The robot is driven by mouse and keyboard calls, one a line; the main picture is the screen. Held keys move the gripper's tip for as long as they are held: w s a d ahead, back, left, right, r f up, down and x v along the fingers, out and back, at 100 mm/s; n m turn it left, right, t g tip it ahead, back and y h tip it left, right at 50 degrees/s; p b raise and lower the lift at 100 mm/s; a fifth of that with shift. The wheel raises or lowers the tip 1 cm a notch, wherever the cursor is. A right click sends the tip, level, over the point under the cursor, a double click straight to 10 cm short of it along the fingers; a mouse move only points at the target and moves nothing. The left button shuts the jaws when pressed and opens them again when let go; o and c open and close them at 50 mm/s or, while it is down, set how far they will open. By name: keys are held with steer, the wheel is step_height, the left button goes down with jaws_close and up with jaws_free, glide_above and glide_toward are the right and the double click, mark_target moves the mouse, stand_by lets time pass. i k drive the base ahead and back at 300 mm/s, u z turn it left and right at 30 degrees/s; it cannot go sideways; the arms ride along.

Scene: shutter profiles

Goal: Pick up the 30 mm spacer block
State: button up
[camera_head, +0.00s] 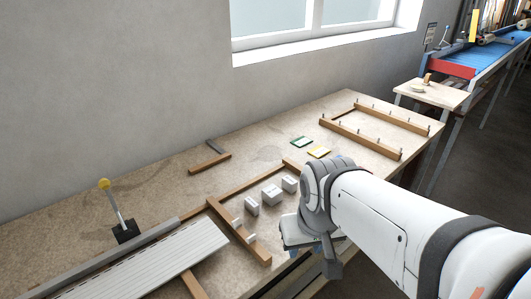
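Three pale grey blocks stand in a row on the workbench, inside a wooden frame: a left block (251,205), a middle block (271,195) and a right block (289,184). The middle one looks the largest. Any size markings are too small to read, so I cannot tell which is the 30 mm spacer block. My gripper (312,240) is at the end of my white arm, to the right of the blocks and nearer the camera. It appears apart from them. Its fingers are mostly hidden behind the wrist, so its opening does not show.
The wooden frame (228,194) borders the blocks, with small pale pegs at its left. Light slatted profiles (150,265) lie front left beside a lever with a yellow knob (104,184). A wall stands behind.

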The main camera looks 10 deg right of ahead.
mark_target(290, 184)
steer(key=u, duration=2.85)
steer(key=k, duration=1.65)
steer(key=z, duration=1.75)
steer(key=i, duration=1)
steer(key=z, duration=0.1)
